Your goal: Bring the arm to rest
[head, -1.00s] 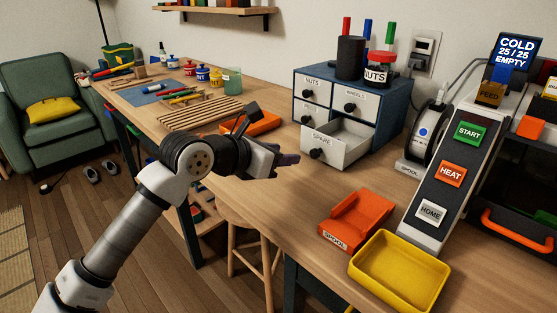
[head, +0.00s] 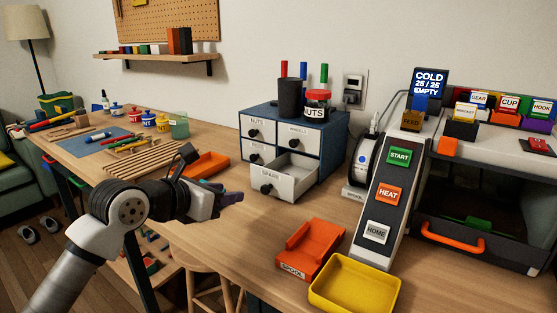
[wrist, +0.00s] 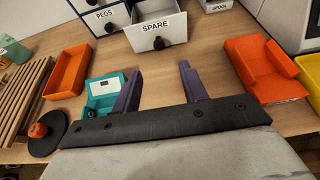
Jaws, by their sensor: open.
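My gripper (head: 226,198) is in front of the open SPARE drawer in the head view, raised above the worktable's front part. In the wrist view its two dark purple fingers (wrist: 161,70) stand wide apart, with nothing between them but bare tabletop. The rest of my arm (head: 120,212) reaches in from the lower left, bent at the joint near the table edge.
The SPARE drawer (head: 284,176) is pulled out. A teal box (wrist: 103,92) and an orange tray (wrist: 67,72) lie near my gripper. An orange SPOOL holder (head: 309,247) and a yellow tray (head: 353,286) stand at the front right. A stool (head: 205,268) is below.

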